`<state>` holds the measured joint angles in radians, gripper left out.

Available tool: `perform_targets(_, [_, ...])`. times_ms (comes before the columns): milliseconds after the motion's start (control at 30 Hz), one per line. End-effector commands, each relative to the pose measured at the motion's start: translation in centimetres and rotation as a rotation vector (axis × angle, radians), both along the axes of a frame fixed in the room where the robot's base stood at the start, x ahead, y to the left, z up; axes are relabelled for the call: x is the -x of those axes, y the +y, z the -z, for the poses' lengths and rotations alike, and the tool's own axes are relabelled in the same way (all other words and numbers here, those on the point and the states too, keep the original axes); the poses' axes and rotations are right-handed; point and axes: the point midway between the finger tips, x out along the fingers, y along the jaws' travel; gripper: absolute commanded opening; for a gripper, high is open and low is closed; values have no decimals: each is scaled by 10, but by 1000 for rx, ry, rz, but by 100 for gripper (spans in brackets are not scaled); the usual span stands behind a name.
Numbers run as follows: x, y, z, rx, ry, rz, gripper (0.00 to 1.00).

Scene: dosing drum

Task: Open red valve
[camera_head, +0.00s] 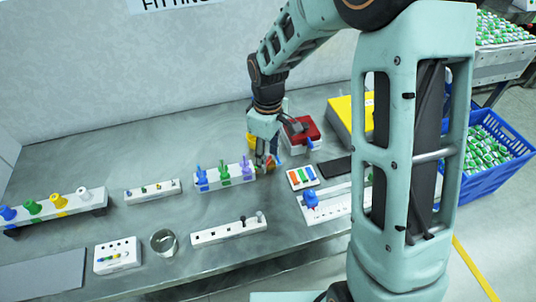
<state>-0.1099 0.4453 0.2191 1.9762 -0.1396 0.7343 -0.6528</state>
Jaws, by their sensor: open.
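My gripper (267,160) points down over the bench with its fingers open, just right of a white rack (247,178). Small red and coloured parts (277,161) show right beside the fingertips. They may include the red valve, but the gripper partly hides them and they are too small to make out. I cannot tell whether the fingers touch them. A red box (299,130) with a pale front stands behind and to the right of the gripper. The white rack carries upright blue, green and purple fittings (224,174).
A yellow-topped box (346,118) stands at the back right. A white tray of coloured bars (304,178) and a blue knob-like part (311,199) lie right of the gripper. A glass (164,242) and a white strip (229,231) stand in front. My arm hides the bench's right part.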

Motion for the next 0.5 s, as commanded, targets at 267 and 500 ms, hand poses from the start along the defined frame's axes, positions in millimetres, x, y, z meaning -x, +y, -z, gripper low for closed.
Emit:
perform_targets(267, [0, 0, 0, 0, 0, 0, 15])
perform_targets(500, [0, 0, 0, 0, 0, 3, 2])
